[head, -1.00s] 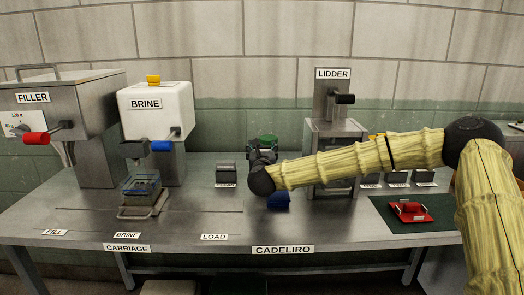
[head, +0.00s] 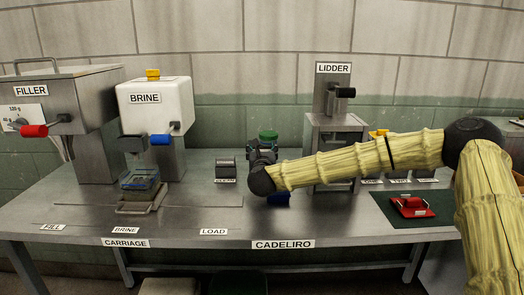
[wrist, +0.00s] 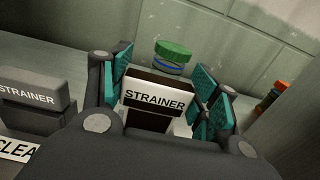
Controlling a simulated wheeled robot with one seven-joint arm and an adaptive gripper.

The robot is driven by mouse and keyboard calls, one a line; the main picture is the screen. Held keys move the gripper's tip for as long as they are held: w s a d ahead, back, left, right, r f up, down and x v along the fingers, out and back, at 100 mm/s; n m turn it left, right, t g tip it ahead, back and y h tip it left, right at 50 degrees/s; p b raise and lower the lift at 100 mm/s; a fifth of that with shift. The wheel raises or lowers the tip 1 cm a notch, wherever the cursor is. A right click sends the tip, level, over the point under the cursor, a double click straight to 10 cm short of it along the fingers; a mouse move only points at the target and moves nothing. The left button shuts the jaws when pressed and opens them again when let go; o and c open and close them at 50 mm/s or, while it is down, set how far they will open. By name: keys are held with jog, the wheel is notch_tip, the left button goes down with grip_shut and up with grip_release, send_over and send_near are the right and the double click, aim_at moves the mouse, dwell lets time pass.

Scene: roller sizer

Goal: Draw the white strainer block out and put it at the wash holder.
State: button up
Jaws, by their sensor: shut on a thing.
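The strainer block (wrist: 155,97) sits between the teal finger pads of my gripper (wrist: 166,100) in the wrist view. It has a white lettered face and a dark upper side. My gripper is shut on it. In the head view, my gripper (head: 262,150) is over the middle of the table, and the block cannot be made out behind my wrist. Whether the block is clear of its seat cannot be told. A grey block also marked STRAINER (wrist: 30,90) stands left of my gripper, by a partly cut-off label. No holder marked wash can be read.
A green-lidded jar (wrist: 173,50) stands behind my gripper. The lidder (head: 333,125) stands at the right, the brine machine (head: 155,115) at the left. A red thing (head: 411,207) lies on a dark green mat.

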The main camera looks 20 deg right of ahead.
jog(key=shift+f+b, duration=1.4)
jog(key=shift+f, duration=0.2)
jog(key=o, duration=1.1)
jog(key=v, duration=1.2)
jog(key=shift+r, duration=0.1)
